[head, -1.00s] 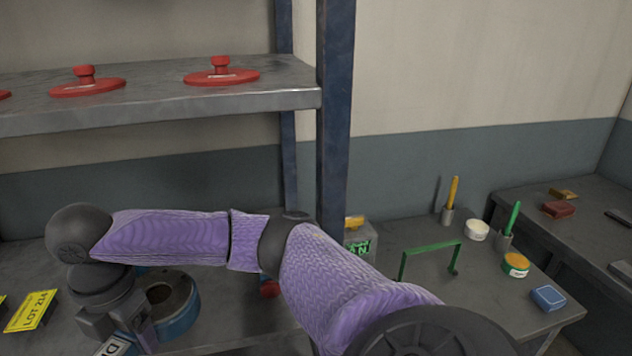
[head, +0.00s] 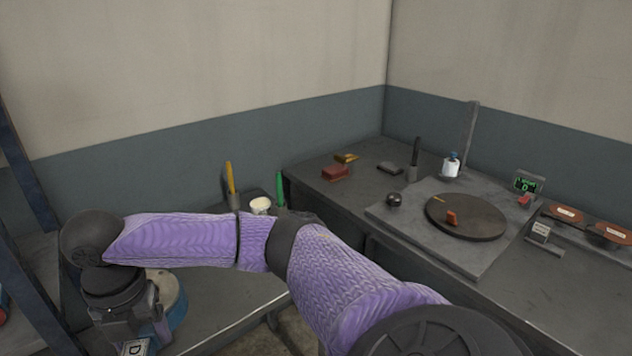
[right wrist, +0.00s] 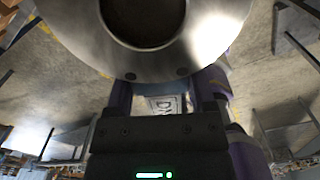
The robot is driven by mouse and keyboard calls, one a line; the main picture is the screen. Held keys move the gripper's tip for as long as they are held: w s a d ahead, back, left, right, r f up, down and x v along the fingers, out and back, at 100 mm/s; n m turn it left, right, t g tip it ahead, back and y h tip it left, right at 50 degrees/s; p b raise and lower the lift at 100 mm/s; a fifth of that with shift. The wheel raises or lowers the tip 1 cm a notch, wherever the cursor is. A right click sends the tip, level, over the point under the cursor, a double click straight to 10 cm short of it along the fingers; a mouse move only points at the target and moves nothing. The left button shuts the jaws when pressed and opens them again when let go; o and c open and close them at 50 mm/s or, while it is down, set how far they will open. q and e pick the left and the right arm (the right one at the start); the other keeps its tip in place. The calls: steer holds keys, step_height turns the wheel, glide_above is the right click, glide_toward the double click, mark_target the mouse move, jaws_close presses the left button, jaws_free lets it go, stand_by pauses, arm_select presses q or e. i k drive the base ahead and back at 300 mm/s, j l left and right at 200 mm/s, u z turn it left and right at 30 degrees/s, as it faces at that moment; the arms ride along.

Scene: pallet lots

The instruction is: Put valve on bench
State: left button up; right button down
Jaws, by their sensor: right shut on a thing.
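My right gripper (head: 150,322) is at the lower left of the head view, shut on the valve. The valve (head: 174,300) is a round body with a blue side and a pale metal top, partly hidden behind my gripper and arm. In the right wrist view the valve (right wrist: 215,35) shows as a large shiny metal ring with a dark centre opening, close to the fingers. A grey bench (head: 310,178) runs along the right wall. Which surface the task means by bench cannot be told for certain. My left gripper is not in view.
On the right bench are a grey plate with a dark round disc (head: 480,222), a black ball (head: 394,200), a red block (head: 335,173), a white bottle (head: 451,166) and a small green display (head: 527,183). A lower table (head: 225,310) lies below my arm. A blue rack post (head: 25,165) stands left.

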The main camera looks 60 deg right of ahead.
mark_target(578, 316)
steer(key=k+l+z, duration=0.45)
steer(key=z, duration=0.2)
steer(key=k+l+z, duration=0.15)
steer(key=l+z, duration=0.15)
steer(key=l, duration=0.15)
steer(key=k+l+z, duration=0.15)
steer(key=l+z, duration=0.2)
steer(key=k+l+z, duration=0.1)
steer(key=l+z, duration=0.2)
steer(key=l, duration=0.15)
